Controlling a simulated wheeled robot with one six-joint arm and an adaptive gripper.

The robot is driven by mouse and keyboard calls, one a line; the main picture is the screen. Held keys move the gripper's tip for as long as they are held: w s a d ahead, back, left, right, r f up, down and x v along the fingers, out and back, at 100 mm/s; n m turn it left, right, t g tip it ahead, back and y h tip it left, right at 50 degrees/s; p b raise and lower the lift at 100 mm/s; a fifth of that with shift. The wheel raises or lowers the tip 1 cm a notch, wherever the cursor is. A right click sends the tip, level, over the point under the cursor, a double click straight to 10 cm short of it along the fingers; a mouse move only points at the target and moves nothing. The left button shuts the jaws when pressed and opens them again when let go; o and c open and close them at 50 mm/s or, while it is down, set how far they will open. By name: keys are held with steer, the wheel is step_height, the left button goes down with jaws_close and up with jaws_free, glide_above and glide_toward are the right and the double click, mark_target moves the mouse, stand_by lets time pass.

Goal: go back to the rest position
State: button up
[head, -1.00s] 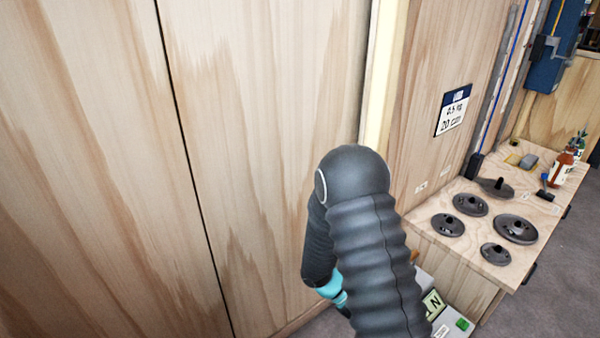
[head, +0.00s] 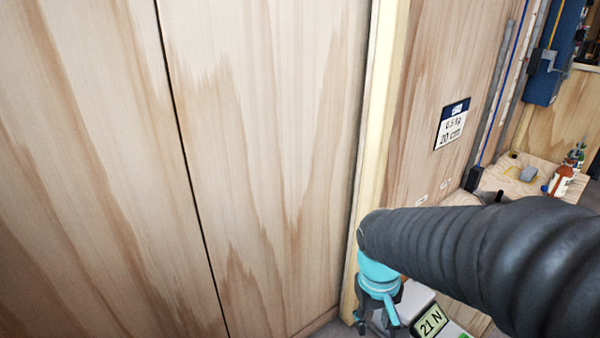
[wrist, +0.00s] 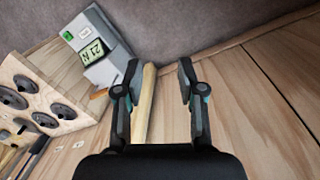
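My gripper (wrist: 157,88) shows in the wrist view with its two fingers spread wide apart and nothing between them. In the head view my gripper (head: 378,312) hangs from the end of my dark ribbed arm, low in the picture, in front of the wooden post. Its fingertips there are partly cut off by the bottom edge. My arm covers most of the bench top at right.
Wooden wall panels (head: 270,150) fill the left, with a pale post (head: 378,130) beside them. A grey device with a "21 N" display (head: 431,321) stands near my gripper.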

steer(key=s+d+r+m+t, duration=0.1)
steer(key=s+r+t, duration=0.1)
steer(key=r, duration=0.4)
steer(key=s+r+m+t, duration=0.1)
steer(key=s+r+t, duration=0.2)
steer(key=r, duration=0.3)
steer(key=shift+s+d+t+y, duration=0.25)
steer(key=shift+d+t+y, duration=0.05)
steer(key=shift+d+y, duration=0.1)
stand_by(1.3)
